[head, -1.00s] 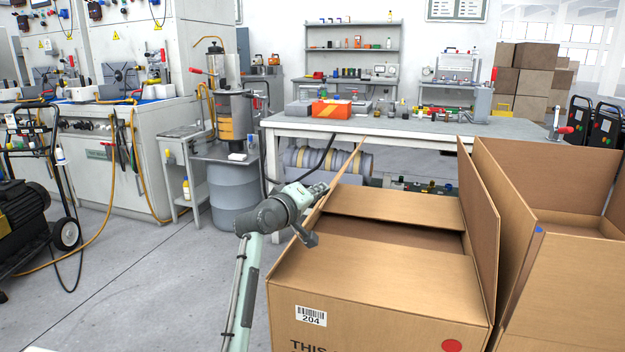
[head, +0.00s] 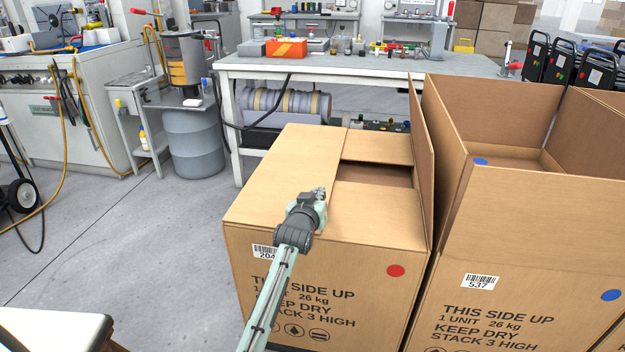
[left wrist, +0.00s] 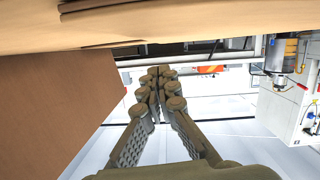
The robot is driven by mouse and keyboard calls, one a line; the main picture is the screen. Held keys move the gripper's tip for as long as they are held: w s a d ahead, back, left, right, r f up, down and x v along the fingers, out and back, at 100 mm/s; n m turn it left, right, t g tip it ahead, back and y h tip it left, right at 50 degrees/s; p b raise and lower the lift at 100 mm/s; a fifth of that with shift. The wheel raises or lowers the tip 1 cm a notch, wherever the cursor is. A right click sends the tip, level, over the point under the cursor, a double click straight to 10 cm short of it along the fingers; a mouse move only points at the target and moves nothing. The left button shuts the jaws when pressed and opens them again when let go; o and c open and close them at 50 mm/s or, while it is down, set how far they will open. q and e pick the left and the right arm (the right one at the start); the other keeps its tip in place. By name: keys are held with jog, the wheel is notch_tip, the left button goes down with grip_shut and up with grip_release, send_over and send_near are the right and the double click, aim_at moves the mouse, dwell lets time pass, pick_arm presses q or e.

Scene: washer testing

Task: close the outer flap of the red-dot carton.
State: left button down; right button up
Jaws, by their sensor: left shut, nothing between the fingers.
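The red-dot carton (head: 340,270) stands in front of the workbench, with its red dot on the front face. Its left outer flap (head: 285,170) lies folded down over the top. Its right outer flap (head: 421,140) stands upright. An inner flap (head: 378,149) lies folded in at the back, and a dark gap shows beside the left flap. My left gripper (head: 320,192) is shut and empty at the left flap's free edge; I cannot tell whether it touches. The left wrist view shows its closed fingers (left wrist: 160,72) near cardboard (left wrist: 190,22). My right gripper is out of view.
A blue-dot carton (head: 530,230), open at the top, stands close on the right, near the upright flap. The workbench (head: 350,66) is behind. A grey drum (head: 194,143) stands at the back left.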

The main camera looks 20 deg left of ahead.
pick_arm(q)
jog(key=shift+d+f+m+b, duration=0.2)
jog(key=shift+f+m+b, duration=0.15)
jog(key=shift+f, duration=0.75)
jog(key=shift+f+m, duration=0.35)
jog(key=shift+f, duration=0.3)
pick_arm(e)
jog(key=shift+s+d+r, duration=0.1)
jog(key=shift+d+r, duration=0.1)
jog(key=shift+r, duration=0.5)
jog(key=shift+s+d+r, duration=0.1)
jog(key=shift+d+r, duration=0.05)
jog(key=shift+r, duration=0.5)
pick_arm(q)
jog(key=shift+f, duration=0.1)
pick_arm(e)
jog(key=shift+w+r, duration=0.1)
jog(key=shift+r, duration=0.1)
